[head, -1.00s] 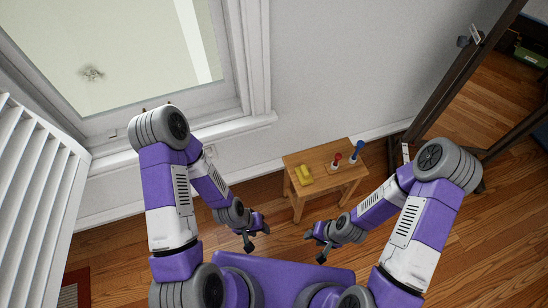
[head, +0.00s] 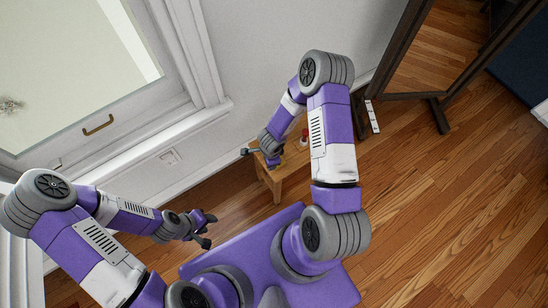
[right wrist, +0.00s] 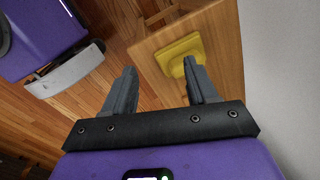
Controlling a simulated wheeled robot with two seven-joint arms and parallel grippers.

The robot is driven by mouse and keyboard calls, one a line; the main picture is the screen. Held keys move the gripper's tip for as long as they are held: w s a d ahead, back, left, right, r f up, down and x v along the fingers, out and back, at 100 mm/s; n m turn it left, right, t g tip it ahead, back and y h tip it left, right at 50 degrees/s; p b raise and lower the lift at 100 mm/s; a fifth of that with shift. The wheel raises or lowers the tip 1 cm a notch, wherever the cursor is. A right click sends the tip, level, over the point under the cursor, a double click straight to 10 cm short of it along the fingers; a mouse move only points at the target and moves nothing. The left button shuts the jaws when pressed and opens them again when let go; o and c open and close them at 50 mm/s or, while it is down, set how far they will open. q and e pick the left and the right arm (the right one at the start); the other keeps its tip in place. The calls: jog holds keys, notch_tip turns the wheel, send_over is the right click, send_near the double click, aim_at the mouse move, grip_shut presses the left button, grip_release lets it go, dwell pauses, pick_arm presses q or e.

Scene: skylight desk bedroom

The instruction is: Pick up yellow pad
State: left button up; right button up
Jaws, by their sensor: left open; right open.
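The yellow pad (right wrist: 180,48) lies on the small wooden table (right wrist: 227,35), near the table's edge, in the right wrist view. My right gripper (right wrist: 160,64) is open and empty, its fingers pointing towards the pad. The right-hand finger's tip overlaps the pad's near edge in the picture; I cannot tell whether they touch. In the head view, my right gripper (head: 262,156) is over the left part of the table (head: 294,166) and largely hides the pad. My left gripper (head: 209,231) is open and empty, away from the table over the floor.
A red-topped item (head: 304,134) stands on the table, partly behind my right arm. The window wall (head: 262,65) is close behind the table. A dark-framed mirror (head: 445,60) stands to the right. The wooden floor (head: 440,200) is clear at the right.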

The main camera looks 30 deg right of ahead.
jog(key=w+d+m, duration=0.1)
jog(key=m, duration=0.2)
jog(key=w+d+m, duration=0.1)
jog(key=m, duration=0.2)
jog(key=w+d+f+m, duration=0.1)
jog(key=d+m, duration=0.1)
jog(key=m, duration=0.1)
jog(key=shift+w+m+g+h+b, duration=0.15)
jog(key=shift+m+g+h+b, duration=0.15)
jog(key=shift+g+b, duration=0.1)
jog(key=m, duration=0.2)
jog(key=w+d+m, duration=0.1)
jog(key=m, duration=0.1)
jog(key=shift+w+m, duration=0.15)
jog(key=shift+m, duration=0.25)
jog(key=shift+f+g+b, duration=0.2)
jog(key=shift+g+b, duration=0.1)
jog(key=shift+f+m, duration=0.3)
jog(key=shift+f, duration=0.1)
notch_tip(320, 180, down, 6)
jog(key=b, duration=0.4)
jog(key=shift+f, duration=0.25)
jog(key=shift+c, duration=0.6)
jog(key=c, duration=0.9)
